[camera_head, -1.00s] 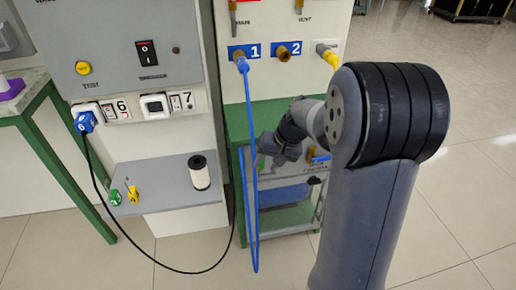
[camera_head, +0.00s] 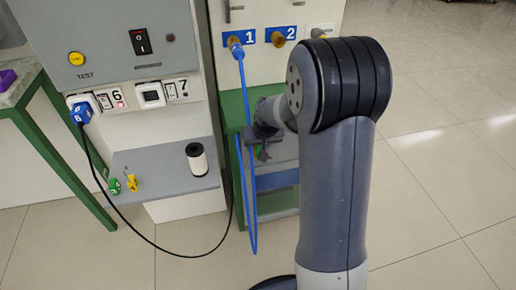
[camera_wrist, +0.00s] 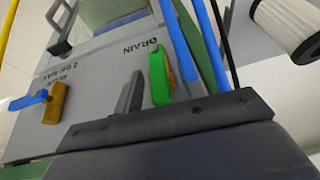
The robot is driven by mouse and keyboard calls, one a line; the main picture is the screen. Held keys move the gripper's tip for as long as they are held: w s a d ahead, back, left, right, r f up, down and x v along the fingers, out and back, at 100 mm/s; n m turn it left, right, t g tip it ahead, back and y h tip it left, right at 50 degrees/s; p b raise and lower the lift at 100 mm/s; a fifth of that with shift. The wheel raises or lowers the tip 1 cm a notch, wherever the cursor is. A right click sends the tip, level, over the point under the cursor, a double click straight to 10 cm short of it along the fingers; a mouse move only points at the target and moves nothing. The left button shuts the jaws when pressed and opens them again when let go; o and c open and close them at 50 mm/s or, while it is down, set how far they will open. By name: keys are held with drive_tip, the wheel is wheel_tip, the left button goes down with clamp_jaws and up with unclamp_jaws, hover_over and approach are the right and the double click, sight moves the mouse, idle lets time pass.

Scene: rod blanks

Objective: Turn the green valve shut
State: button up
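The green valve handle (camera_wrist: 158,72) shows in the wrist view beside the word DRAIN on a grey panel (camera_wrist: 95,85). A strip of its orange body shows along its right side. My gripper (camera_wrist: 133,92) reaches in from below, its dark fingers close together just left of the green handle, with a small gap in the picture; nothing shows between them. I cannot tell the depth between them. In the head view my gripper (camera_head: 264,148) is in front of the low green-framed cart (camera_head: 232,105), and it mostly hides the valve.
A second valve with a blue handle (camera_wrist: 30,100) sits left on the panel. A blue hose (camera_head: 247,175) hangs from port 1, close by my gripper; blue lengths pass right of the green handle. A white spool (camera_head: 197,160) stands on the grey shelf (camera_head: 165,180).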

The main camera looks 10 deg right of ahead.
drive_tip(key=shift+w+f, duration=0.25)
drive_tip(key=shift+f, duration=0.4)
drive_tip(key=shift+c, duration=0.5)
clamp_jaws()
